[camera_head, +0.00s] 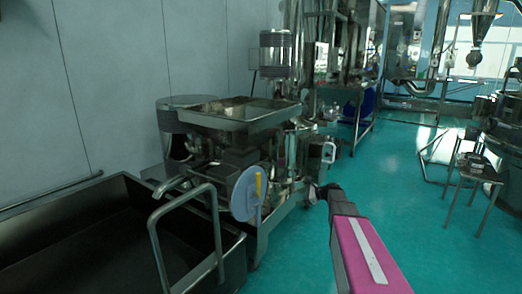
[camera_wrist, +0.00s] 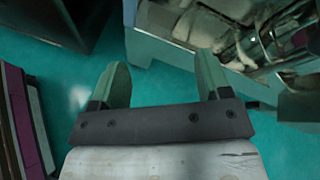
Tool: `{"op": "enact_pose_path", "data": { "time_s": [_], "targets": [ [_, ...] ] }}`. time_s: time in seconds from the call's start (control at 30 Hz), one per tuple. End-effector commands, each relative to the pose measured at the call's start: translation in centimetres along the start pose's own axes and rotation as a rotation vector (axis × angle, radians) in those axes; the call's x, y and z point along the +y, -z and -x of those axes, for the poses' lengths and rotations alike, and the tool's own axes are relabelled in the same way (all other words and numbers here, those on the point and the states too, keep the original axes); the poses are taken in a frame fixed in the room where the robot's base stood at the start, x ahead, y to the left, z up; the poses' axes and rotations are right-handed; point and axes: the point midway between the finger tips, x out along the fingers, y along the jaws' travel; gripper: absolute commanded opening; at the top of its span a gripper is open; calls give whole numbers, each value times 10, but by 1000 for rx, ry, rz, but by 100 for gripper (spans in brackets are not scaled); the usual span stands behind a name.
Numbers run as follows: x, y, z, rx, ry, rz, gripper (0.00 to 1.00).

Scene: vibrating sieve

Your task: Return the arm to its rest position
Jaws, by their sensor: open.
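My gripper (camera_wrist: 164,80) shows in the wrist view with its two fingers spread apart. It is open and nothing is between the fingers; green floor lies beyond them. In the head view my arm, with a pink cover, reaches up from the lower right, and its dark end is near the right side of the sieve machine; the fingers cannot be made out there. The vibrating sieve machine (camera_head: 240,115) is a metal unit with a wide hopper tray on top. Its metal parts also show at the upper right of the wrist view (camera_wrist: 225,30).
A dark open bin (camera_head: 70,240) with a metal handle (camera_head: 155,245) stands at the lower left. A round disc (camera_head: 245,194) with a yellow handle is on the machine's front. A metal stool (camera_head: 476,175) stands at the right. Green floor (camera_head: 425,225) is free right of my arm.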

Motion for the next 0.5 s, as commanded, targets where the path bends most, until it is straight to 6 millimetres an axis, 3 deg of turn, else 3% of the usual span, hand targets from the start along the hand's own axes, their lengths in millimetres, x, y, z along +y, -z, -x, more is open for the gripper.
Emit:
{"op": "enact_pose_path", "data": {
  "time_s": [0.03, 0.2, 0.4, 0.5],
  "targets": [
    [41, -15, -3, 56, -64, 93, 71],
    [143, -33, -6, 233, -324, 460, 71],
    [248, -51, 20, 367, -685, 894, 71],
    [287, -59, 40, 401, -866, 1085, 71]
  ]
}}
